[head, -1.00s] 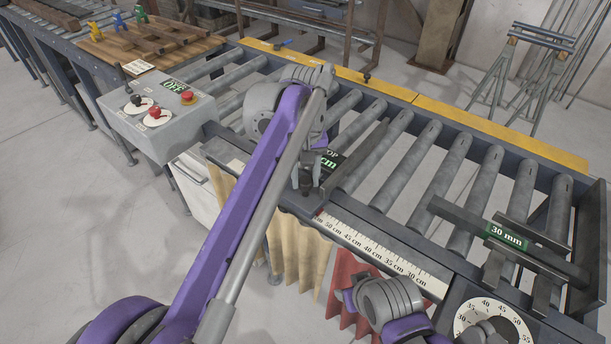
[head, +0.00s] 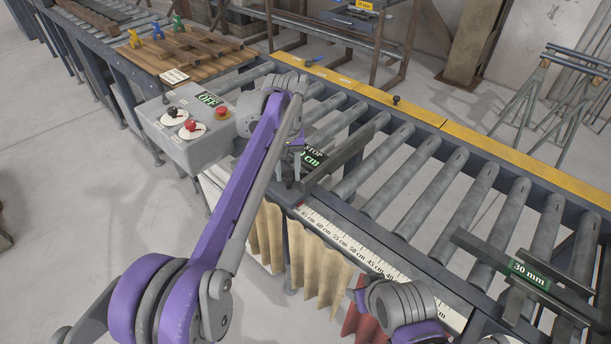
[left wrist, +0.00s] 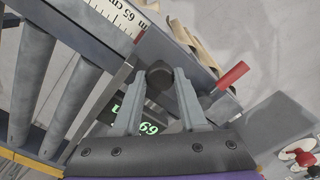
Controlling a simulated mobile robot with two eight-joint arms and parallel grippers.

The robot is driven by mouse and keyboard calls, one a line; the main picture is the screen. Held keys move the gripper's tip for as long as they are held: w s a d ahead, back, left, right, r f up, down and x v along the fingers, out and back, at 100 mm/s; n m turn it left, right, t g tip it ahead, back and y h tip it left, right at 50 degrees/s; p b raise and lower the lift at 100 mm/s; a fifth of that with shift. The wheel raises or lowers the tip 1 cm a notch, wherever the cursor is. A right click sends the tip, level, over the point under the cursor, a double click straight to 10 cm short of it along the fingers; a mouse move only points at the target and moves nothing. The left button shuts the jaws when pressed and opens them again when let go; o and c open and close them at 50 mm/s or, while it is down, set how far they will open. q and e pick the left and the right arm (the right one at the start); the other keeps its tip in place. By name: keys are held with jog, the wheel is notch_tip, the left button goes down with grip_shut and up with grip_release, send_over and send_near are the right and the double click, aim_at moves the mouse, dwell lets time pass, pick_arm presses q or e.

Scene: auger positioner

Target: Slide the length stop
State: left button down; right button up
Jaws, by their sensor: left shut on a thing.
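The length stop, a dark metal plate (head: 347,153) with a green-lit "STOP … cm" display (head: 311,158), stands across the rollers at the near rail. My left gripper (head: 291,182) reaches down beside it and is shut on its dark clamp knob; in the left wrist view the two fingers (left wrist: 156,92) flank the knob (left wrist: 158,74). The display (left wrist: 150,128) is partly hidden behind the fingers there, with "69" legible. The white length scale (head: 345,242) runs along the near rail to the right. My right gripper (head: 400,303) is at the bottom; its fingertips are hidden.
A grey control box (head: 185,128) with knobs and a red button stands just left of the stop. A crossbar marked 30 mm (head: 528,274) lies over the rollers at right. A red handle (left wrist: 231,75) shows near my left fingers. Rollers between stop and crossbar are clear.

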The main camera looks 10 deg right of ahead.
pick_arm(q)
jog(key=shift+w+a, duration=0.2)
jog(key=shift+w, duration=0.05)
jog(key=c, duration=0.7)
grip_release()
jog(key=shift+c, duration=0.2)
jog(key=shift+r, duration=0.1)
